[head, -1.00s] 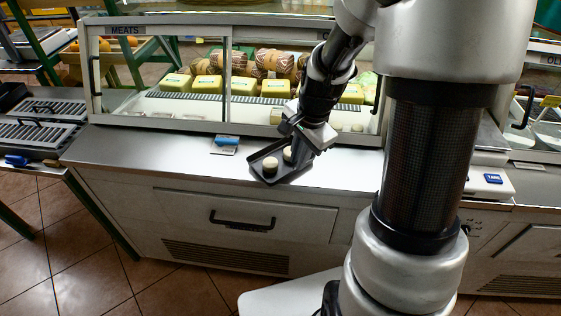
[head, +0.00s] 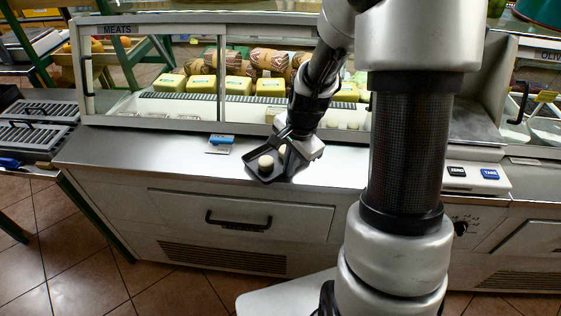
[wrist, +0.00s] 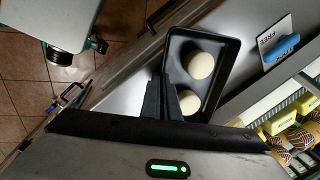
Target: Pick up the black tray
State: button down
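The black tray (head: 257,178) is a small dark dish at the front edge of the steel counter, with two pale round pieces in it. In the wrist view the tray (wrist: 231,62) lies just beyond my fingers, the two pieces (wrist: 201,65) along its length. Whether the tray touches the counter is hard to tell.
A blue-handled item on a white card (head: 221,141) lies on the counter (head: 130,150) left of the tray. Behind stands a glass display case (head: 150,75) with yellow packs and sausages. A scale (head: 474,180) stands at the right. The counter's left part is clear.

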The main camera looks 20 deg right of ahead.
notch_tip(320, 180, up, 10)
jog(key=p, duration=0.2)
